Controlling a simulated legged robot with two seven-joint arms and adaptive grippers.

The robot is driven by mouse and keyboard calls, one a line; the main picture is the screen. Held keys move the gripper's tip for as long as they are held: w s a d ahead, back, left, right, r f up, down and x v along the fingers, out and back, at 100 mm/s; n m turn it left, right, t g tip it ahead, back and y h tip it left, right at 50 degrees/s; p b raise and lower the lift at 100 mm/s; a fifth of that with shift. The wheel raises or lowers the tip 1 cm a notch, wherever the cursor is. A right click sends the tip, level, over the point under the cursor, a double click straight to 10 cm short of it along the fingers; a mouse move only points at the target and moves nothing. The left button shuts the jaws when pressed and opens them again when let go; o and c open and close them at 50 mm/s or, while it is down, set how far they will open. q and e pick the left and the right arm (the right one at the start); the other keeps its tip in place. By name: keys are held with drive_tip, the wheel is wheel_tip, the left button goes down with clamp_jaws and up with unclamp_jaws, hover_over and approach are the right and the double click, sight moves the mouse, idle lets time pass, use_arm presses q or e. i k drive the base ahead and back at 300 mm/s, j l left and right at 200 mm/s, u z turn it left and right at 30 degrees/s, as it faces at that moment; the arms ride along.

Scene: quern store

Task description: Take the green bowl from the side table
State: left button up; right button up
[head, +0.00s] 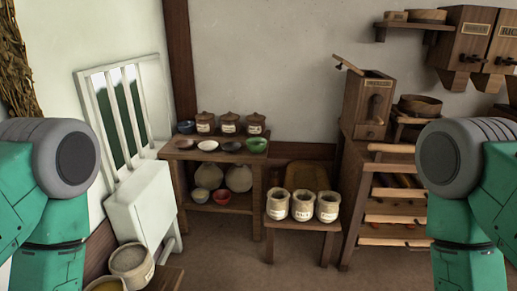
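The green bowl (257,146) sits upright on the right end of the wooden side table's (198,156) top, against the back wall. Several smaller bowls stand to its left on the same top. Three lidded brown jars (229,123) stand behind them. My two arms show only as teal links at the left and right picture edges, well in front of the table. Neither gripper is in view. Nothing touches the green bowl from my side.
A low bench (298,223) with three labelled pots stands right of the side table. A white panelled unit (145,205) is at left, with open tubs (131,262) near the floor. Floor (225,265) between is clear.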

sight(256, 144)
drive_tip(key=i+l+z, duration=0.1)
drive_tip(key=i+l, duration=0.2)
drive_tip(key=i, duration=0.2)
drive_tip(key=i+l, duration=0.25)
drive_tip(key=i, duration=0.25)
drive_tip(key=i+l+z, duration=0.15)
drive_tip(key=i, duration=0.35)
drive_tip(key=l, duration=0.1)
